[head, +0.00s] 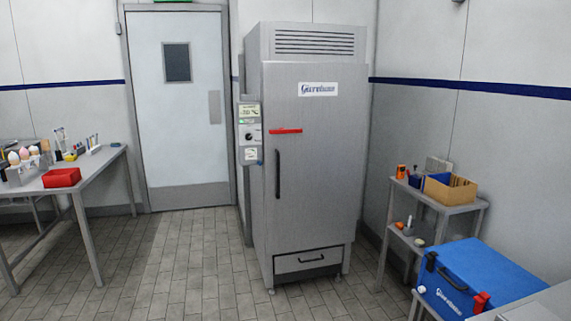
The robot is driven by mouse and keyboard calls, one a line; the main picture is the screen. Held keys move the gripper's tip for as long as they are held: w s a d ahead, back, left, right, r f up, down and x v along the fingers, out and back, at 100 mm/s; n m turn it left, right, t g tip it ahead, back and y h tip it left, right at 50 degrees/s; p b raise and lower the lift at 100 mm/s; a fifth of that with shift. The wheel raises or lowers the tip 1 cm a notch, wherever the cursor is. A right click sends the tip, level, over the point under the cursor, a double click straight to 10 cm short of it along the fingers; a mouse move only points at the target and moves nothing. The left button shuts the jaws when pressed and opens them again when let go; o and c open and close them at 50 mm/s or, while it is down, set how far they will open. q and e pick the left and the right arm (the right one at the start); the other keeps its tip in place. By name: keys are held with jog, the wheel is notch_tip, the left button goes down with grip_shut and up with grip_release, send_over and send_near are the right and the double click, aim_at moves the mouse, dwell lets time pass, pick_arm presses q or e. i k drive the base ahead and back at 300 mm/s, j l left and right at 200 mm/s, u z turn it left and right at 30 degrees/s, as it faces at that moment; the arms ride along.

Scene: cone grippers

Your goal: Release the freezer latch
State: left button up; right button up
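A tall grey metal freezer (315,185) stands in the middle of the head view, against the back wall. Its door looks shut. A red latch bar (286,131) lies roughly level across the upper left part of the door, near its left edge. A black vertical handle (278,174) sits just below the latch. A control panel (249,133) with a dial is on the freezer's left side. Neither of my grippers shows in this view.
A metal table (104,160) with a red tray (62,178) stands at the left. At the right are a shelf cart (441,205) with a cardboard box (450,190) and a blue cool box (474,277). The tiled floor (180,265) before the freezer is clear.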

aim_at(281, 130)
jog(key=i, duration=0.9)
jog(key=i+l, duration=0.2)
jog(key=i, duration=0.3)
jog(key=i+l, duration=0.2)
jog(key=i, duration=0.35)
jog(key=i+l, duration=0.2)
jog(key=i, duration=0.3)
jog(key=i+l, duration=0.2)
jog(key=i, duration=0.3)
jog(key=i+l, duration=0.2)
jog(key=i, duration=0.35)
jog(key=z, duration=0.05)
